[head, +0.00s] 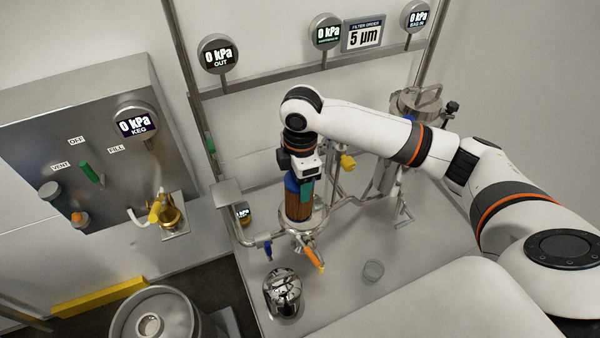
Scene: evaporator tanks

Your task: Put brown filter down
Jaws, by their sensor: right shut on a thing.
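The brown filter (298,208) is an upright ribbed brown cylinder with a blue upper part. My right gripper (301,182) reaches down from above and is shut on the filter near its top. The filter's lower end is at the round steel housing base (303,230) on the bench. I cannot tell whether it touches the base or hangs just above it. My left gripper is not in view.
An orange-handled clamp (314,256) juts out at the base's front. Pipes and a lidded steel vessel (415,108) stand behind. A keg (155,318) is at lower left.

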